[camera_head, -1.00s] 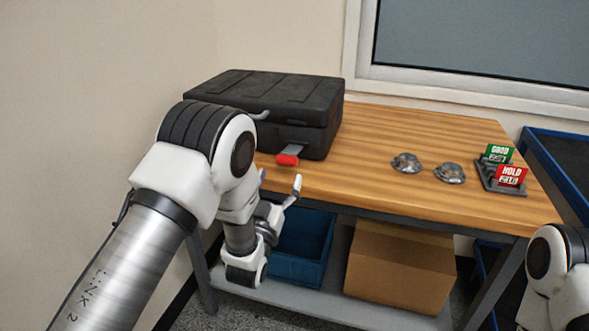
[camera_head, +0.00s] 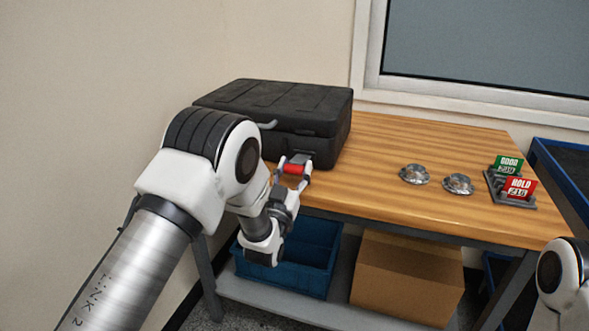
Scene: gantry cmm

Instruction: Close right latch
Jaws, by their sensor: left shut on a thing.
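A black hard case (camera_head: 300,105) with its lid down stands at the left of the wooden table. On its front right is a latch with a grey metal plate (camera_head: 301,157) and a red tab (camera_head: 293,169). The plate sticks out from the case front. My left gripper (camera_head: 294,173) is shut on the red tab, with one finger on each side of it. The case's left front and any other latch there are hidden behind my left arm. My right arm shows only in part at the lower right edge, and its gripper is out of view.
Two round metal parts (camera_head: 415,174) (camera_head: 457,184) lie on the table (camera_head: 400,215). Green and red signs (camera_head: 519,187) stand in a holder at the right. A blue bin (camera_head: 300,262) and a cardboard box (camera_head: 405,275) are on the shelf below.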

